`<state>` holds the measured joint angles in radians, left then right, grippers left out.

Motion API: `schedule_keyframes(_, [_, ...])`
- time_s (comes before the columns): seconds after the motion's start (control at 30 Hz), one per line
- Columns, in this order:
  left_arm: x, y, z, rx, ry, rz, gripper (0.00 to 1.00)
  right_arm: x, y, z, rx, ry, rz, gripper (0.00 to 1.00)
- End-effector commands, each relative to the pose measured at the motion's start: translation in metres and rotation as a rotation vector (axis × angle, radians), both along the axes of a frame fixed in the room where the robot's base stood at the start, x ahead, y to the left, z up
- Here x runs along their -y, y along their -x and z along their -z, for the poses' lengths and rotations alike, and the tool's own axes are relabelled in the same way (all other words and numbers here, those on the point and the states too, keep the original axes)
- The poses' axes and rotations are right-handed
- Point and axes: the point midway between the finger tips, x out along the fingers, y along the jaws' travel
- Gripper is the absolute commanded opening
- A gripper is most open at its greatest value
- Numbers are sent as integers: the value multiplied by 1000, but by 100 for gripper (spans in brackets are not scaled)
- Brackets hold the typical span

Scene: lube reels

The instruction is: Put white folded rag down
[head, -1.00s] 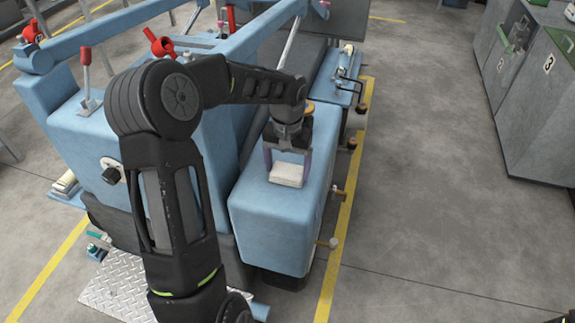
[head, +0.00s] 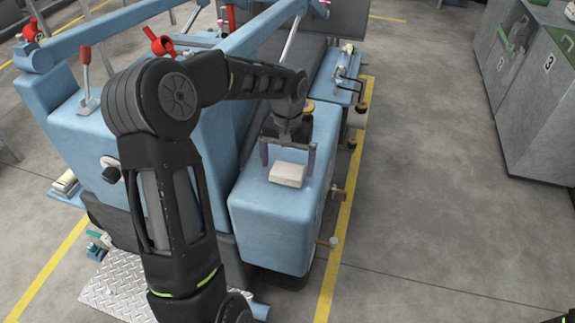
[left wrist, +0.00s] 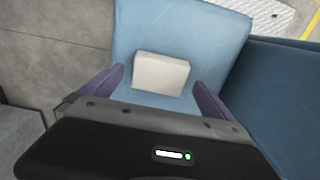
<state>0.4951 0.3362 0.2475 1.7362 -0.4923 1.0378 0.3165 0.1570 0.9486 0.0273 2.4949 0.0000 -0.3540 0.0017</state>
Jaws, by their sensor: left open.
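The white folded rag (head: 288,175) lies flat on top of the light blue machine housing (head: 268,220). It also shows in the left wrist view (left wrist: 161,74), with blue surface around it. My left gripper (head: 289,158) is open, its two purple fingers apart, just above and behind the rag. In the left wrist view the fingers (left wrist: 160,85) stand to either side of the rag's near edge with gaps, not touching it. My right gripper is not in view.
A red-handled valve (head: 160,42) and blue frame bars stand at the left. Brass fittings (head: 333,242) stick out from the housing's right side. Grey bins (head: 540,110) stand at the far right. The floor between is clear.

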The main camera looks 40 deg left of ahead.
Motion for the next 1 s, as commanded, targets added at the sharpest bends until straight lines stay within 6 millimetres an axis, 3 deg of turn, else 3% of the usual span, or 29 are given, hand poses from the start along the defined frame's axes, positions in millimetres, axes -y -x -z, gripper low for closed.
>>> schedule_keyframes(0.5, [0, -1, -96, 2, 0, 0, 100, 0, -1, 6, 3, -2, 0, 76])
schedule_keyframes(0.7, [0, 0, -108, 0, 1, 1, 100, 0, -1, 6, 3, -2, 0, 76])
schedule_keyframes(1.0, [0, 0, -108, -1, 1, 0, 100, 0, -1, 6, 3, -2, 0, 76])
